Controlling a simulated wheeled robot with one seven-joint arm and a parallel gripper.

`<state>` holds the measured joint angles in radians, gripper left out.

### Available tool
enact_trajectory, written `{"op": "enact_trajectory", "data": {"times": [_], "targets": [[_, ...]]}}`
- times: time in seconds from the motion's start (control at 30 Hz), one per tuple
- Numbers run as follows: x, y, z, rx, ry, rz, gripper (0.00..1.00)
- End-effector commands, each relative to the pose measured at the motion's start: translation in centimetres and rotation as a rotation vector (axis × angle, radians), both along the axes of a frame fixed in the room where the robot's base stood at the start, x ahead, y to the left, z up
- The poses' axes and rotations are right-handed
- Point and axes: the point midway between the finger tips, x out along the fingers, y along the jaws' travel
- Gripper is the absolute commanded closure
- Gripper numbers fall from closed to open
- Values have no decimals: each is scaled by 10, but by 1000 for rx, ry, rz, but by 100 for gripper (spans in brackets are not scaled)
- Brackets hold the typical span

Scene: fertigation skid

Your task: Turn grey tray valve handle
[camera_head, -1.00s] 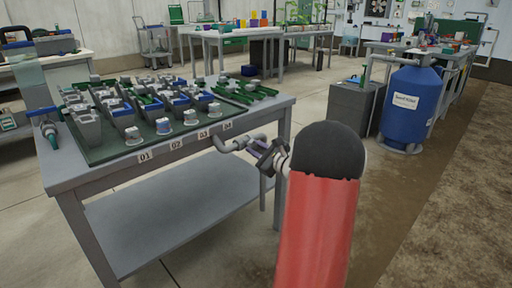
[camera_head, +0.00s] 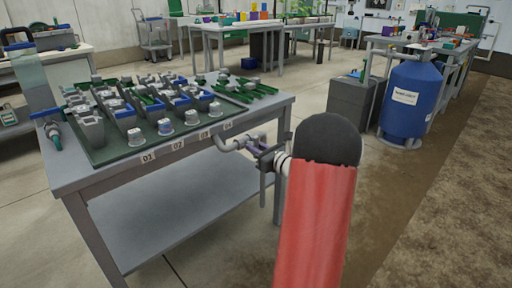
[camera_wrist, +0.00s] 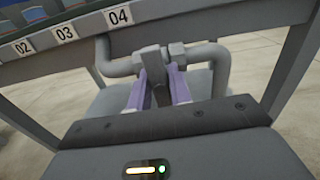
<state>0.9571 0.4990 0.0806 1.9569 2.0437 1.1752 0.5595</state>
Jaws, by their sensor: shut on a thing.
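The grey tray valve is on a bent grey pipe (camera_wrist: 120,66) under the front edge of the table. In the wrist view, its body (camera_wrist: 150,59) and a hex nut (camera_wrist: 177,54) sit between two pipe elbows. The grey valve handle (camera_wrist: 160,95) points toward my wrist, between the two purple fingers. My gripper (camera_wrist: 160,88) is shut on this handle. In the head view, the pipe (camera_head: 228,144) shows at the table's right corner, with my gripper (camera_head: 259,147) at it. My arm and the fingers hide most of the handle there.
The grey table (camera_head: 72,178) carries a green tray with several grey pots and blue and green parts. Labels 01 to 04 run along its front edge. A blue tank (camera_head: 410,105) and a grey cabinet (camera_head: 352,105) stand to the right. Open floor lies between.

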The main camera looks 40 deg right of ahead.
Motion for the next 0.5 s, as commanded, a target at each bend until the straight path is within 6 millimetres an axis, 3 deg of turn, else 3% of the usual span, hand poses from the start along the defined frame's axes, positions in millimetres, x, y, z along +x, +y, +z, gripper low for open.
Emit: {"op": "enact_trajectory", "data": {"times": [0.33, 0.37, 0.5], "targets": [[-1, 0, -1, 4, 2, 0, 100], [-1, 0, -1, 3, 2, 0, 79], [0, 0, -1, 3, 2, 0, 62]]}}
